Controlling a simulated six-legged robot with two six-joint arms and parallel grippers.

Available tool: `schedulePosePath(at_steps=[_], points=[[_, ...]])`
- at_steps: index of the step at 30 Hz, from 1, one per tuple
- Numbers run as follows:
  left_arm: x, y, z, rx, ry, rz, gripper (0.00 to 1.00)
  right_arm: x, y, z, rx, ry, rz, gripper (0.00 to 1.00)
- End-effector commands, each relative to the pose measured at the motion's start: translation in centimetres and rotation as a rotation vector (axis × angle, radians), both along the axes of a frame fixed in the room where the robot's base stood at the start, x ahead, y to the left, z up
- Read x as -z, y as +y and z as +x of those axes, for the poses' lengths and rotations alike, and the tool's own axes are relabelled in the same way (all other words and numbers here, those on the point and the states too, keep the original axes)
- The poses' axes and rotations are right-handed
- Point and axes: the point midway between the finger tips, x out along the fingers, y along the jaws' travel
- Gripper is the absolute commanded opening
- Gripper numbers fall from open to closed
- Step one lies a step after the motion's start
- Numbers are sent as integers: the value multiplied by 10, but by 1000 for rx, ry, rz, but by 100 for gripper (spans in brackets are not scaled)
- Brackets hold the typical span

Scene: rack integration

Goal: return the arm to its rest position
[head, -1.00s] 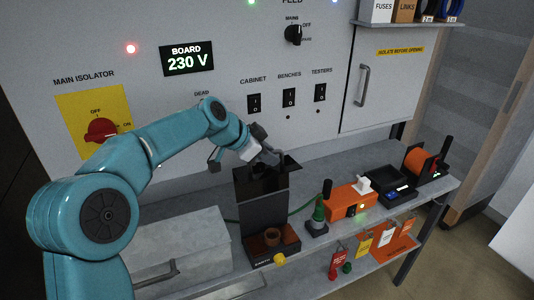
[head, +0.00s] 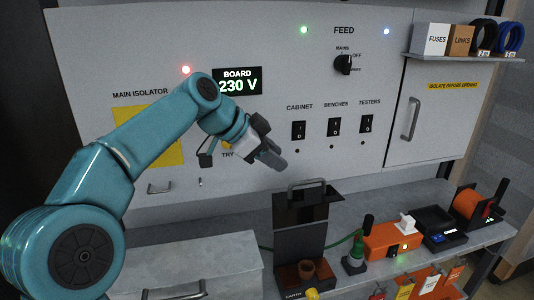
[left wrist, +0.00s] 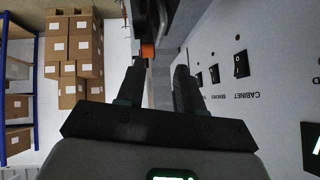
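My left arm, teal, comes in from the left in the head view and reaches across the grey board. Its gripper (head: 270,155) hangs in the air in front of the board, below the 230 V display (head: 240,82). It is above and left of the black box with the raised handle (head: 300,212), clear of it. In the left wrist view the two dark fingers (left wrist: 158,88) stand apart with nothing held between them. My right gripper is in neither view. The arm hides much of the yellow main isolator plate (head: 165,155), including its knob.
Cabinet, benches and testers switches (head: 334,126) are right of the gripper. The bench holds an orange unit (head: 390,240), a black tray (head: 438,228) and an orange reel (head: 468,203). A grey case (head: 190,265) sits at front left. Stacked cartons (left wrist: 75,50) show in the left wrist view.

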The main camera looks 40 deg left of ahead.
Motion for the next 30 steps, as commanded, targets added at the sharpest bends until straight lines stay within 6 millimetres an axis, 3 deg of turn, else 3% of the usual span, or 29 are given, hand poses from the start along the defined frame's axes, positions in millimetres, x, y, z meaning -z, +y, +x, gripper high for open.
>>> schedulePosePath(at_steps=[7, 30], points=[[-15, 7, -13, -1, 0, -1, 36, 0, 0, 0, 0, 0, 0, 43], [-15, 7, -16, 0, 0, 0, 36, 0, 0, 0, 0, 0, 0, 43]])
